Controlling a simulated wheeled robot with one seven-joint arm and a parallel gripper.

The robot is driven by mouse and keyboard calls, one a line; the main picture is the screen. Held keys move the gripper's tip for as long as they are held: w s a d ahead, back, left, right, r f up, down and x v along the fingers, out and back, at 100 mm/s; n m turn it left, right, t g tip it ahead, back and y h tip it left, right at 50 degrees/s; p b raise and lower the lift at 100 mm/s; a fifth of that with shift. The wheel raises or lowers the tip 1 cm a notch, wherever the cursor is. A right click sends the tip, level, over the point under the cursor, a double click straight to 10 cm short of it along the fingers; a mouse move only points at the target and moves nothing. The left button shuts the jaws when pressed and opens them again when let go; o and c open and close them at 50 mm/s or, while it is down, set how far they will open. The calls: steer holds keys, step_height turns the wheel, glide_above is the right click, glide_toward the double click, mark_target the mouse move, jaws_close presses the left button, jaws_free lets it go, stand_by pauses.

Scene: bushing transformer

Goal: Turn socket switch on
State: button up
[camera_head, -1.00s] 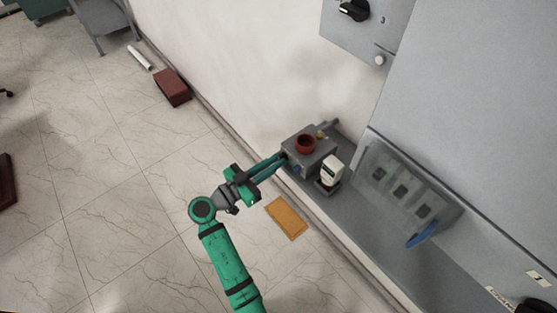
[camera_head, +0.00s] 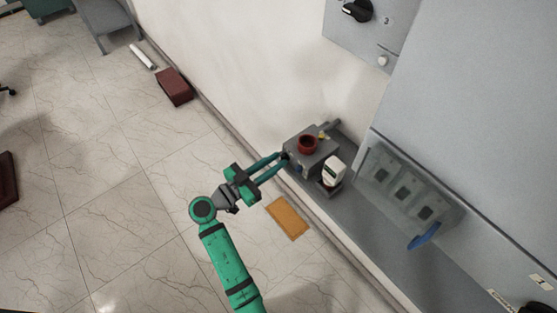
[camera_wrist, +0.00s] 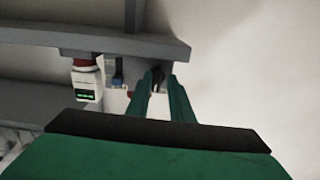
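A grey socket box (camera_head: 318,160) with a red round part (camera_head: 307,145) on top sits on the grey ledge along the wall. My green gripper (camera_head: 284,162) reaches its left face, with its two fingers apart. In the wrist view the fingertips (camera_wrist: 161,78) stand on either side of a small dark part, likely the switch (camera_wrist: 157,75), on the box's light face. I cannot tell whether the fingers touch it. A blue part (camera_wrist: 118,72) is left of the fingers. Part of the box front is hidden by the fingers.
A white device (camera_head: 334,171) with a green display (camera_wrist: 86,95) stands close beside the box. An orange mat (camera_head: 287,217) lies on the floor, which is otherwise clear near my arm.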

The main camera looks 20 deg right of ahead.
stand_by(0.3)
steer(key=v, duration=1)
steer(key=shift+s+a, duration=0.2)
steer(key=shift+a, duration=0.1)
steer(key=shift+r, duration=0.1)
